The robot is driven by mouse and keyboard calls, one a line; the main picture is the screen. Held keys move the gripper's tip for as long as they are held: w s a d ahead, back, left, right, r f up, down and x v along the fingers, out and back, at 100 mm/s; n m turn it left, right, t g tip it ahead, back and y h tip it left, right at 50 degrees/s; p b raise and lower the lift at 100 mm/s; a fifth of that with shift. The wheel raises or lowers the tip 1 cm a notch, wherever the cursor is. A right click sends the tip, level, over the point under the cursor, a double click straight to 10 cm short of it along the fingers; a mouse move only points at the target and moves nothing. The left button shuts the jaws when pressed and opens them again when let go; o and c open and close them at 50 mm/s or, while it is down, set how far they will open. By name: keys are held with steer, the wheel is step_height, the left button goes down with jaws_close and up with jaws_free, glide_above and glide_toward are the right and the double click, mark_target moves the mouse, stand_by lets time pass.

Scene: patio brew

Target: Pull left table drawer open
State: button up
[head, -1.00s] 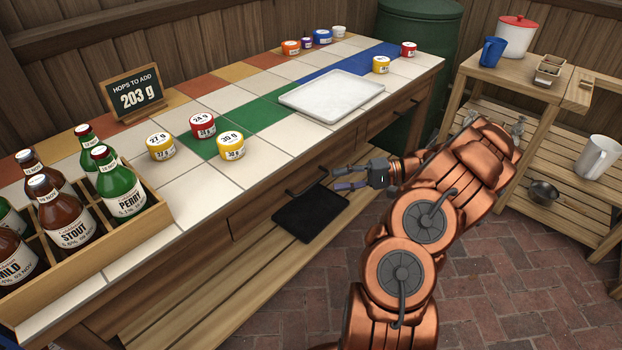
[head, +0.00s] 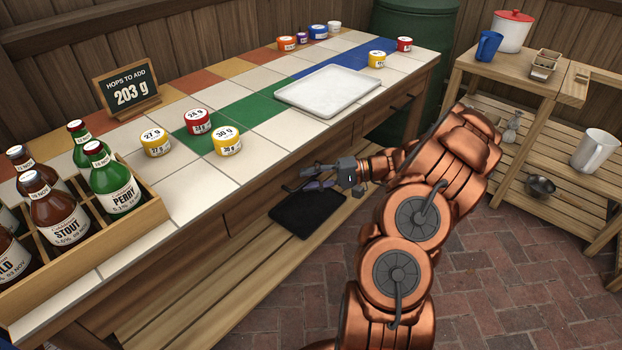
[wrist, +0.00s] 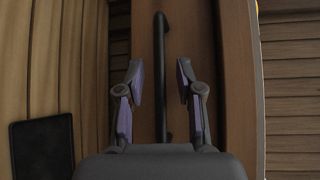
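The left table drawer (head: 243,213) is in the wooden front below the tiled top in the head view and looks shut. Its dark bar handle (head: 291,187) is partly hidden by my gripper (head: 308,178). In the wrist view the handle (wrist: 160,75) runs lengthwise between the two fingers of my gripper (wrist: 160,72), with a gap on each side. The fingers are open. The brown drawer front (wrist: 205,50) lies behind them. Whether the fingertips reach past the bar is hard to tell.
A second drawer with a handle (head: 403,103) is farther right. A black mat (head: 308,214) lies on the low shelf (head: 190,292) below my gripper. The bottle crate (head: 140,222), hop tins and white tray (head: 330,92) stand on the top. Brick floor in front is clear.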

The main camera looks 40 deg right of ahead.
steer(key=shift+c, duration=0.2)
jaws_close()
stand_by(0.4)
